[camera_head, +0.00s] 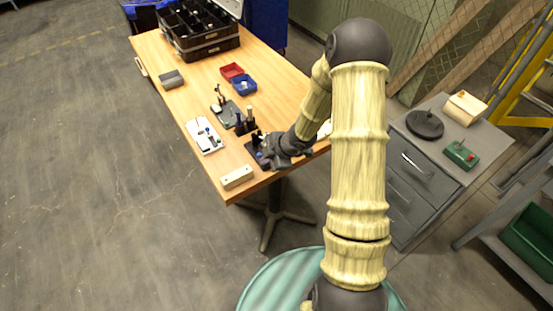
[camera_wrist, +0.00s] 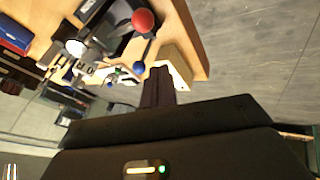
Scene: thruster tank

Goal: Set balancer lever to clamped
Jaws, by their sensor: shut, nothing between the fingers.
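My gripper (camera_head: 272,159) is at the near right part of the wooden table, low beside a small black-based device (camera_head: 252,146). In the wrist view my gripper's fingers (camera_wrist: 158,74) are together and empty. That view shows a black device with a red ball knob (camera_wrist: 143,20) just beyond the fingertips, and a blue ball knob (camera_wrist: 138,67) beside them. I cannot tell whether the fingers touch either knob. Which knob belongs to the balancer lever, and how it is set, is not clear. My arm and gripper hide part of the device in the head view.
A pale wooden block (camera_head: 237,178) lies near the table's front edge. A white board with small parts (camera_head: 204,136) and a dark fixture (camera_head: 225,112) stand nearby. Red (camera_head: 231,71) and blue (camera_head: 244,85) bins lie farther back. A grey drawer cabinet (camera_head: 425,165) stands right.

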